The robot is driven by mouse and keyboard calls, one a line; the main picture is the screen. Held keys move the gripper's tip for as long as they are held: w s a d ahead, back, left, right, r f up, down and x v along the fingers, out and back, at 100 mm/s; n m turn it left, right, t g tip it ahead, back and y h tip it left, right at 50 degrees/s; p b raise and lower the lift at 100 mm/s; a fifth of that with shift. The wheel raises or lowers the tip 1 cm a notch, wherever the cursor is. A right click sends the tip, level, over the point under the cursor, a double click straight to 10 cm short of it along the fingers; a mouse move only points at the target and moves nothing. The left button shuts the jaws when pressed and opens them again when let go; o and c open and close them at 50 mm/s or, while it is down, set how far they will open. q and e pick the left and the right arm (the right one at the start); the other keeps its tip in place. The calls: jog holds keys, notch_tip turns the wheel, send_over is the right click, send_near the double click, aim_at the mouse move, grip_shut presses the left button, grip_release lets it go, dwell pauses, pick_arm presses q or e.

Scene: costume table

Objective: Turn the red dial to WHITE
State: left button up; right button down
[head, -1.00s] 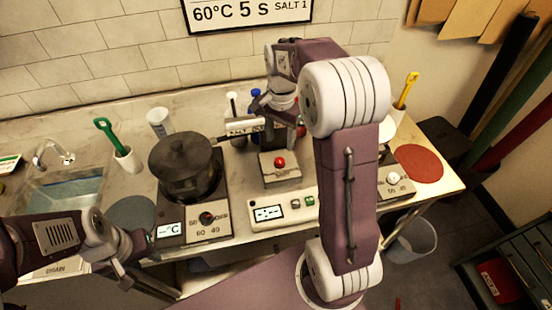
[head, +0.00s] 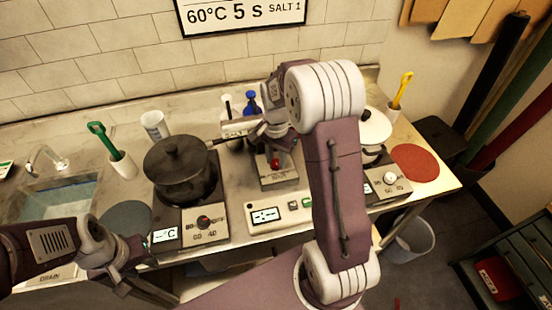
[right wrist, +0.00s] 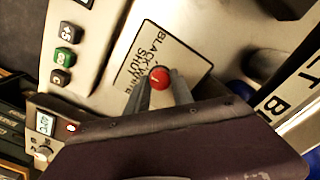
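The red dial (head: 276,162) sits on a small box with a pale label plate at the middle of the counter. In the right wrist view the dial (right wrist: 160,77) has a faint pale mark on top. In the head view my right gripper (head: 271,150) comes down over the dial. My left gripper (head: 158,275) is open and empty at the counter's front left.
A dark pot (head: 178,172) stands on a hotplate (head: 205,224) left of the dial box. A panel with buttons (head: 280,212) lies in front. Bottles (head: 251,103) stand behind. A white-lidded pot (head: 374,128) and a red round mat (head: 414,163) are at right.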

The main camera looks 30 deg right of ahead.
jog(key=shift+r+n+p, duration=0.15)
jog(key=shift+n+p, duration=0.5)
jog(key=shift+n, duration=0.35)
jog(key=shift+n+p, duration=0.65)
jog(key=shift+n, duration=0.55)
jog(key=shift+n+p, duration=0.85)
jog(key=shift+n, duration=1.35)
jog(key=c, duration=1.1)
grip_release()
